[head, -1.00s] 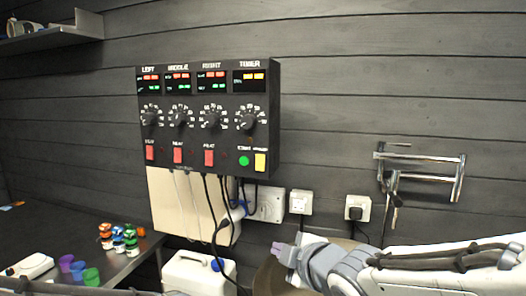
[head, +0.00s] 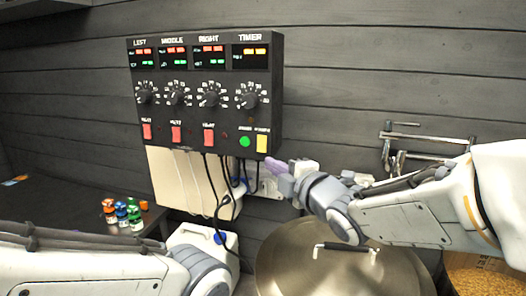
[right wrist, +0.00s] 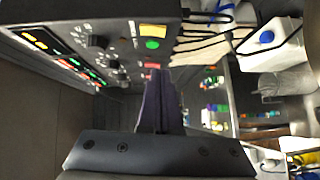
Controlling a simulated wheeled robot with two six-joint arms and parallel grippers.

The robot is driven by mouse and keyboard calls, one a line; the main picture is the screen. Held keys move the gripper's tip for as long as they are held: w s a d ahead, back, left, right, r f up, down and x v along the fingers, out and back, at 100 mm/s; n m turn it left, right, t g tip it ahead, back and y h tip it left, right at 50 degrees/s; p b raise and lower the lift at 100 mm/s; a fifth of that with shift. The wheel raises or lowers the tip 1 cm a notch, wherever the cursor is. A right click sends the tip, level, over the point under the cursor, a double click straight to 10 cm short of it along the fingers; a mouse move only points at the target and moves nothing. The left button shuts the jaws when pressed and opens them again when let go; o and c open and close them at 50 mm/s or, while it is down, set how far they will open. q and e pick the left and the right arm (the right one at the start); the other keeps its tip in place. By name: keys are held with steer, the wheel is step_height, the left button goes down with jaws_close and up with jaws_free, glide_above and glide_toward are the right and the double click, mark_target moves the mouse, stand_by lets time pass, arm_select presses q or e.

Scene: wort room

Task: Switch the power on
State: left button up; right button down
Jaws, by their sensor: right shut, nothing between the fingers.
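The dark control panel (head: 218,120) hangs on the wall with lit displays, several dials, three red switches (head: 209,137), a round green button (head: 245,141) and a yellow switch (head: 262,143). My left gripper is out of view.
A large lidded pot (head: 300,265) stands under my right arm. Black cables (head: 208,185) hang below the panel. A white canister (head: 212,240) stands below it. Small bottles (head: 122,212) stand on the dark counter at left. A metal bracket (head: 400,135) is on the wall.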

mark_target(257, 150)
steer(key=shift+w+a+f+p, duration=0.15)
steer(key=shift+w+a+p, duration=0.15)
steer(key=shift+w+p, duration=0.9)
steer(key=shift+w+a+f+p, duration=0.25)
steer(key=shift+w+p, duration=0.2)
steer(key=shift+w, duration=1.45)
steer(key=shift+w+a+f+p, duration=0.1)
steer(key=shift+w+a+p, duration=0.2)
steer(key=shift+w+p, duration=0.9)
steer(key=shift+w+b, duration=0.35)
